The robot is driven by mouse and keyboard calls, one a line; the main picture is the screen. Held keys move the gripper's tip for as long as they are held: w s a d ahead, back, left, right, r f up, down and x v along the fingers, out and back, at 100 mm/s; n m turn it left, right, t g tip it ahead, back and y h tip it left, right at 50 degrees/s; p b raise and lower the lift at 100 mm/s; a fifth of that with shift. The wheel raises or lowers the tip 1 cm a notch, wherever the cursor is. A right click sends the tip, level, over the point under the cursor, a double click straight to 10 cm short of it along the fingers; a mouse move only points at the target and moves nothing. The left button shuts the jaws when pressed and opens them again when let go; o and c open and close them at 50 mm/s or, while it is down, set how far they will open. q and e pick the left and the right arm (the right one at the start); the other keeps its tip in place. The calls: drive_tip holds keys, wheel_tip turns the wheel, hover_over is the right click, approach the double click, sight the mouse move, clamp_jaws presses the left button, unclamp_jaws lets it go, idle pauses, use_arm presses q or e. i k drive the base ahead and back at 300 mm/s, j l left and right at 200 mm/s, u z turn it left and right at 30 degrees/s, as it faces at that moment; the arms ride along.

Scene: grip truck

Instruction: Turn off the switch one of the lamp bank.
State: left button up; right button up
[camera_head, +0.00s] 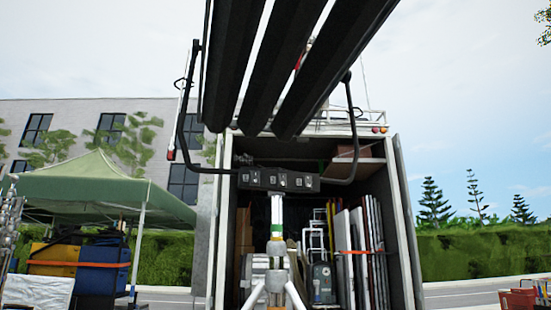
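The lamp bank (264,60) hangs overhead at the top centre, with several long black tubes seen from below. A black curved yoke (181,125) runs down both its sides. Below it a black switch box (279,181) sits on top of a light stand (277,215). The box carries a row of small switches with pale markings. They are too small for me to tell which is switch one or how each is set. Neither of my grippers is in view.
Behind the stand is an open truck (400,225) loaded with boxes, panels and a trolley. A green canopy tent (95,185) with yellow and blue cases stands at the left. Red crates (517,299) are at the lower right. The stand's legs spread at the bottom centre.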

sight(255, 177)
drive_tip(key=i+z, duration=0.2)
drive_tip(key=i, duration=0.4)
drive_tip(key=i+j+z, duration=0.15)
drive_tip(key=i, duration=0.45)
